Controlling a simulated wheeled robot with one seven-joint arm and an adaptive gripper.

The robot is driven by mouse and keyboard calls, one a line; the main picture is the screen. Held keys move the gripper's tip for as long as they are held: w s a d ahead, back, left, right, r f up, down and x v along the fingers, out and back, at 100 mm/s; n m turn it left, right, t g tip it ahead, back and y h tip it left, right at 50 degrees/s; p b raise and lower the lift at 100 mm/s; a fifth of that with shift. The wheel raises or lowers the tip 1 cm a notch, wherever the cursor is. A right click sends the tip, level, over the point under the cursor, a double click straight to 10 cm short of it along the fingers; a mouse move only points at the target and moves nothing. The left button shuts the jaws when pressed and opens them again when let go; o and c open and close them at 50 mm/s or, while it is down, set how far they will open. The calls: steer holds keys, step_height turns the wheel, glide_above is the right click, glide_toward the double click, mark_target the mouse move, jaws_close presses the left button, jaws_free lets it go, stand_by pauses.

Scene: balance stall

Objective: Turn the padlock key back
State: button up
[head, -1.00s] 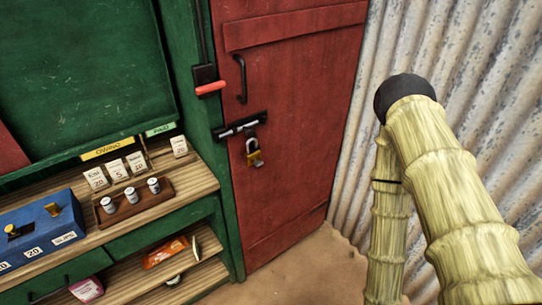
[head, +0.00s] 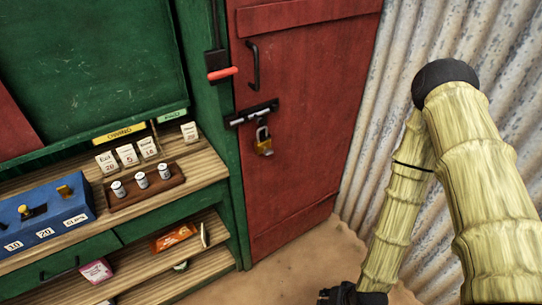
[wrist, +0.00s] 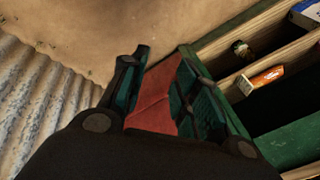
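The brass padlock (head: 264,147) hangs by its grey shackle below the black bolt (head: 252,114) on the red door (head: 300,120). Its key is too small to make out, and I cannot tell how it is turned. My gripper (wrist: 163,62) is open in the wrist view, with a gap between its fingertips and nothing held. The red door's lower part shows between the fingers, and the padlock is not in that view. In the head view only a dark part of my gripper shows at the bottom edge, well below and right of the padlock.
A green stall stands left of the door, with a wooden counter (head: 205,170), a blue box (head: 45,215) and a tray of small weights (head: 170,183). Packets lie on the shelf below. A corrugated metal wall (head: 400,100) bounds the right. Sandy ground lies in front.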

steer(key=w+a+r+m+t+y, duration=0.2)
steer(key=w+a+r, duration=0.15)
steer(key=w, duration=0.25)
steer(key=w+a+r+m+t+y, duration=0.1)
steer(key=w+a+r+t, duration=0.1)
steer(key=w+a, duration=0.35)
steer(key=m+t+y, duration=0.5)
steer(key=t, duration=0.2)
glide_toward(268, 151)
steer(key=p+x, duration=0.2)
steer(key=x, duration=0.6)
steer(key=shift+w+f, duration=0.25)
steer(key=shift+w, duration=0.05)
steer(key=shift+c, duration=0.2)
jaws_close()
